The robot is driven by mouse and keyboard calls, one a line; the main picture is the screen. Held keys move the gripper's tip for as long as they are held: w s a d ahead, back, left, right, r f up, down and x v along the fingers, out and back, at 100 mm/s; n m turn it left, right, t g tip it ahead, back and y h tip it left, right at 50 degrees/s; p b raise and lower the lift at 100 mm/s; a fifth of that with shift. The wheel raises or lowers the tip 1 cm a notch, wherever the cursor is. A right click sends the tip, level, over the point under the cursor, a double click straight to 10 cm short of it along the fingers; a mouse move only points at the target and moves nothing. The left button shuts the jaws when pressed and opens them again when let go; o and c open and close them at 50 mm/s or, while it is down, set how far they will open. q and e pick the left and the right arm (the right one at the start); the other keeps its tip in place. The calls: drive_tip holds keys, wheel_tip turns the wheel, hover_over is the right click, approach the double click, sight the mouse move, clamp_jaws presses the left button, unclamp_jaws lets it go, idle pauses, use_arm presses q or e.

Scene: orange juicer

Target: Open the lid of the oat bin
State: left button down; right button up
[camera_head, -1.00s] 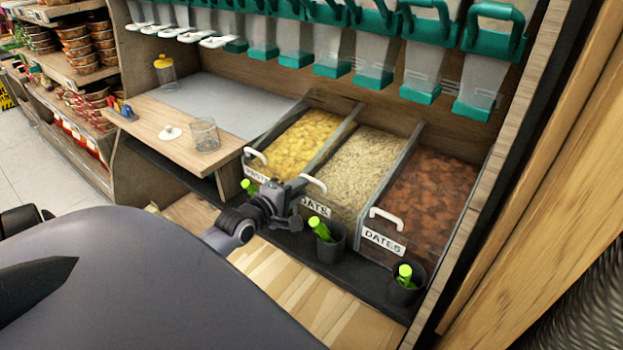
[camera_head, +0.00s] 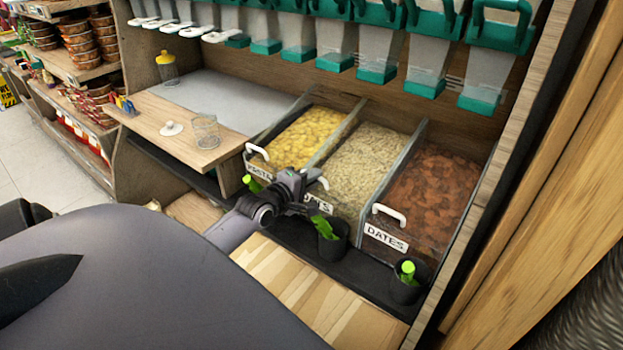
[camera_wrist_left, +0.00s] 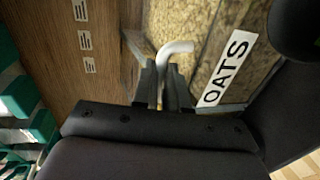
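The oat bin (camera_head: 362,165) is the middle of three bins and is filled with pale oats. Its clear lid looks down. Its white handle (camera_head: 323,184) is partly hidden by my left gripper (camera_head: 305,188), which is at the bin's front edge. In the left wrist view, the fingers of my left gripper (camera_wrist_left: 164,85) sit on either side of one end of the white handle (camera_wrist_left: 175,47). I cannot tell whether they are closed on it. The OATS label (camera_wrist_left: 225,70) is beside them. My right gripper is not in view.
The pasta bin (camera_head: 306,138) is on the left and the dates bin (camera_head: 435,195) on the right. Black cups with green-handled tools (camera_head: 333,243) stand on the front ledge. Teal dispensers (camera_head: 430,80) hang above. A wooden shelf (camera_head: 175,140) holds a glass jar.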

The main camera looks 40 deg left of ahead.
sight(336, 162)
use_arm(q)
drive_tip(key=w+r, duration=0.1)
drive_tip(key=w, duration=0.2)
drive_tip(key=w+b, duration=0.1)
drive_tip(key=w, duration=0.3)
drive_tip(key=w+a+r+b, duration=0.1)
drive_tip(key=w, duration=0.2)
drive_tip(key=shift+w+a+r, duration=0.1)
drive_tip(key=shift+w+r, duration=0.05)
drive_tip(key=shift+r, duration=0.2)
drive_tip(key=shift+w+r+b, duration=0.3)
drive_tip(key=shift+w+b, duration=0.1)
drive_tip(key=shift+w, duration=0.25)
drive_tip(key=c, duration=1.4)
unclamp_jaws()
drive_tip(key=shift+c, duration=0.2)
drive_tip(key=shift+s+r+p, duration=0.15)
drive_tip(key=shift+s+p, duration=0.25)
drive_tip(key=shift+s, duration=0.2)
drive_tip(key=p+v, duration=0.1)
drive_tip(key=v, duration=0.3)
drive_tip(key=shift+s, duration=0.1)
drive_tip(key=shift+p+v, duration=0.4)
drive_tip(key=shift+v, duration=0.45)
